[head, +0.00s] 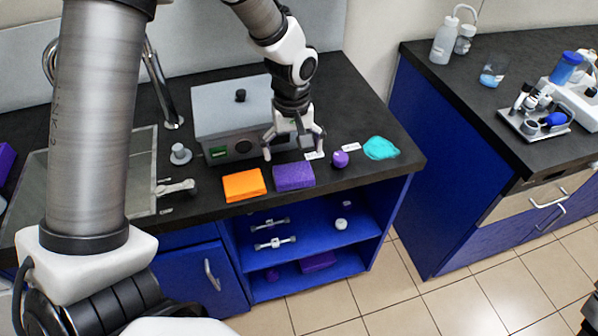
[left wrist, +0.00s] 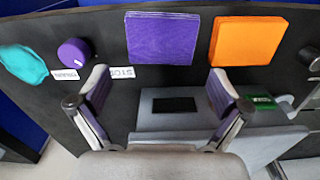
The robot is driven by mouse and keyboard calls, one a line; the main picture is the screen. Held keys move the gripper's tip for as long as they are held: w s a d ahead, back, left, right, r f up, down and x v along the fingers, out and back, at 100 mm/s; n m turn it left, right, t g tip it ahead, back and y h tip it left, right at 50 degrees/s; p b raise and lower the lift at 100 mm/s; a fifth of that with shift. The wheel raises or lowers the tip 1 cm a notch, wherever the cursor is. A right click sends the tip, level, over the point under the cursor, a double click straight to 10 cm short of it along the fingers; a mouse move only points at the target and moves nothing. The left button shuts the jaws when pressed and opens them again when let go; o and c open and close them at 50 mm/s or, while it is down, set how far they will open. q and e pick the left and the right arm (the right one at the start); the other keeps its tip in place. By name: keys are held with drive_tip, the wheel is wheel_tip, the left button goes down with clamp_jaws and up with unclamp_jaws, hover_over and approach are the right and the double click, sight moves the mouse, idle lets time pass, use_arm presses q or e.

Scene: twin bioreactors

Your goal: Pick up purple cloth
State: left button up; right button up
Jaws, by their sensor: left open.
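The purple cloth (head: 293,177) is a flat folded square on the black counter near its front edge, just right of the orange cloth. It also shows at the top middle of the left wrist view (left wrist: 161,38). My left gripper (head: 294,149) is open and empty, with its fingers spread above the counter, a little behind the purple cloth in the head view. In the left wrist view the two fingertips (left wrist: 158,87) are apart, and the cloth lies beyond them, untouched. My right gripper is not seen in these frames.
An orange cloth (head: 244,185) lies left of the purple one. A purple knob-like object (head: 340,159) and a crumpled teal cloth (head: 381,148) lie to the right. A grey lidded device (head: 231,116) stands behind. A sink (head: 142,180) is at left.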

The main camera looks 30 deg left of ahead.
sight(292, 170)
use_arm(q)
wheel_tip(292, 170, down, 6)
drive_tip(key=shift+a+r, duration=0.1)
drive_tip(key=shift+r, duration=0.2)
drive_tip(key=shift+s, duration=0.15)
drive_tip(key=shift+c, duration=1.3)
drive_tip(key=c, duration=0.3)
drive_tip(key=shift+c, duration=0.2)
drive_tip(key=shift+r+p, duration=0.15)
drive_tip(key=shift+p, duration=0.2)
